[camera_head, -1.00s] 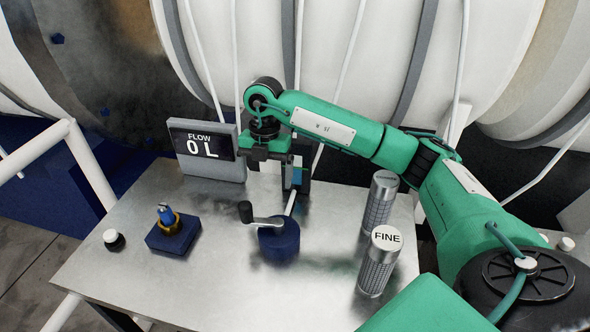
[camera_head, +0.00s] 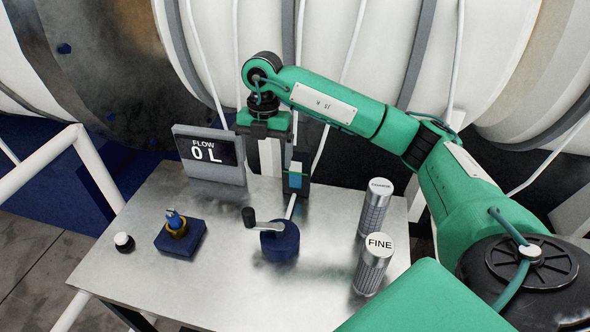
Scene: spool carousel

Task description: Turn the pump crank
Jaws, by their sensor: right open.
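The pump (camera_head: 281,243) is a dark blue round body near the middle of the table. Its crank has a silver arm (camera_head: 267,227) that points left and ends in an upright black handle (camera_head: 249,216). A thin pale pipe runs from the pump back to a dark upright block with a light blue window (camera_head: 295,174). My right gripper (camera_head: 266,132) is open and hangs above the table's back part, behind and above the crank and apart from it. Its fingertips are hard to make out. My left gripper is not in view.
A FLOW display (camera_head: 208,153) reading 0 L stands at the back left. A blue block with a brass ring (camera_head: 181,236) and a white-topped knob (camera_head: 124,242) are at left. Two metal cylinders, one marked FINE (camera_head: 372,270) and another behind (camera_head: 375,208), stand at right.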

